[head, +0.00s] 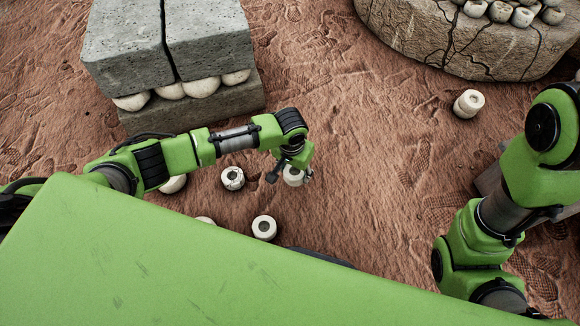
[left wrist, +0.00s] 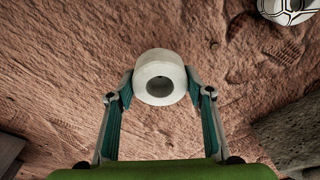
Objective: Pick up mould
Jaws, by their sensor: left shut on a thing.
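My left gripper (head: 290,174) is over the sandy ground in the middle of the head view. Its two fingers are shut on a white round mould (head: 293,176) with a hole in its middle. In the left wrist view the mould (left wrist: 160,78) sits between the fingertips (left wrist: 160,88), its hole facing the camera. I cannot tell whether it touches the ground. My right arm shows at the right edge of the head view, but its gripper is not seen.
Other white moulds lie on the ground: a cracked one (head: 233,178), one nearer my body (head: 264,227) and one at the right (head: 468,103). Grey stone blocks (head: 170,45) rest on round white pieces at upper left. A cracked round stone slab (head: 460,45) stands at upper right.

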